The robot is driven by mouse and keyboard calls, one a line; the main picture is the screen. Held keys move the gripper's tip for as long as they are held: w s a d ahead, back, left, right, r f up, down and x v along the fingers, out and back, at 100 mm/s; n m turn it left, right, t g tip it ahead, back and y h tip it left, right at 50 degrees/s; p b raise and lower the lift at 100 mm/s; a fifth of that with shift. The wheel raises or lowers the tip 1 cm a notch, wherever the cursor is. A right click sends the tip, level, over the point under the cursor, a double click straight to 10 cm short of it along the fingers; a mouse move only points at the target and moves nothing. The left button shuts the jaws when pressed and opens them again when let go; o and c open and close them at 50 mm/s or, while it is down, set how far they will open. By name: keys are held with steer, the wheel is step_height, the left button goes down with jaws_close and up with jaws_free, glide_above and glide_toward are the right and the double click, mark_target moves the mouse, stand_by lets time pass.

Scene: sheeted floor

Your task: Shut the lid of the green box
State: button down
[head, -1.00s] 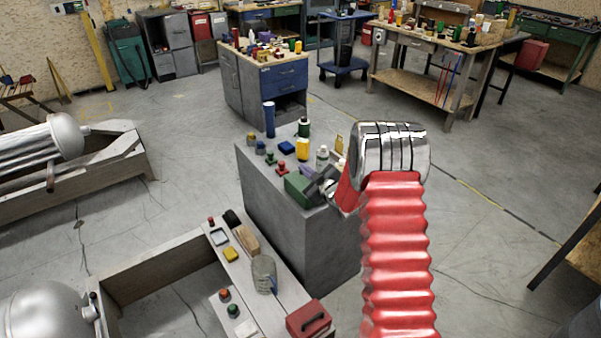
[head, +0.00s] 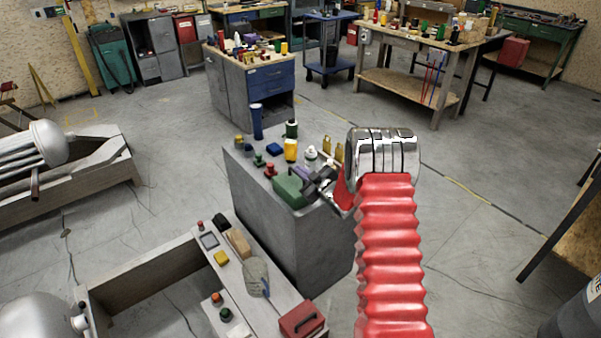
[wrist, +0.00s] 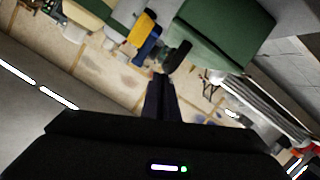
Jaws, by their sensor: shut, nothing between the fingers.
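The green box (head: 289,191) stands near the front right edge of the top of the grey cabinet (head: 235,170). My gripper (head: 312,190) is just to its right and looks shut and empty. In the wrist view the green box (wrist: 222,35) fills the upper right, with a darker line across its side. My dark fingers (wrist: 163,92) are together below and left of it, apart from its main body in the picture. I cannot tell for sure how far its lid stands open; part of the box is out of the wrist frame.
On the same top stand a yellow bottle (head: 290,150), a tall blue cylinder (head: 257,122), a blue block (head: 275,149), a white bottle (head: 311,154) and red-topped pieces. A bench with a red box (head: 302,320) is in front. Open floor lies to the right.

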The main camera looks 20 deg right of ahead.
mark_target(299, 186)
stand_by(0.3)
steer(key=s+d+r, duration=0.1)
steer(key=s+r, duration=0.5)
steer(key=s, duration=0.3)
steer(key=shift+s+d, duration=0.3)
steer(key=shift+d, duration=0.1)
steer(key=shift+r, duration=0.1)
